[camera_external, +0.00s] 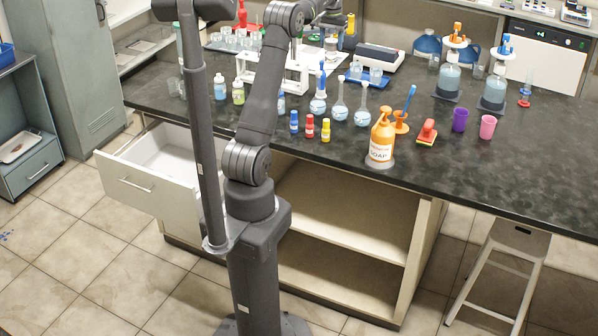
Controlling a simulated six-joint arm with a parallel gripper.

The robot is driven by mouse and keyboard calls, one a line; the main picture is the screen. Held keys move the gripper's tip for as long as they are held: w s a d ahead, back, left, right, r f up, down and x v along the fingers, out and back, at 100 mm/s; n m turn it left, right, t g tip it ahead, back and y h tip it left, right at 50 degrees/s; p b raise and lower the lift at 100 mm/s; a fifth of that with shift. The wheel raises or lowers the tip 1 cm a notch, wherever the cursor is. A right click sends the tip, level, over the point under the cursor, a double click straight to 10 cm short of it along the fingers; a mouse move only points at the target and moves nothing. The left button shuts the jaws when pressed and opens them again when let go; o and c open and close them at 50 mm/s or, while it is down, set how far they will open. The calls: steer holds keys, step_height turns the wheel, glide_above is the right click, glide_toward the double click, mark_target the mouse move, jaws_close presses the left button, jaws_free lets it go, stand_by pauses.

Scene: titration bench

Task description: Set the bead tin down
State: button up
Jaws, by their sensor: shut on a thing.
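My arm reaches over the bench, and my gripper (329,24) is at the top edge of the external view, above the back of the bench. It is small and partly hidden by my own wrist. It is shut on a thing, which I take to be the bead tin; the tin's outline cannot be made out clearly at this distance. I cannot tell whether the tin touches the bench top (480,170).
A white rack (272,72) stands left of my gripper, and a balance-like device (378,57) to its right. Several flasks (340,108), small bottles (310,128) and a soap bottle (381,140) stand nearer the front. An open drawer (140,184) juts out at left. The right front bench is clear.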

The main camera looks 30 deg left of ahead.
steer(key=s+a, duration=1.1)
steer(key=a, duration=0.5)
steer(key=f, duration=1.7)
steer(key=shift+w+d+f, duration=0.15)
steer(key=shift+d+f, duration=0.15)
steer(key=shift+f, duration=2.8)
steer(key=shift+f, duration=0.1)
steer(key=o, duration=1)
steer(key=shift+o, duration=0.3)
step_height(320, 180, up, 12)
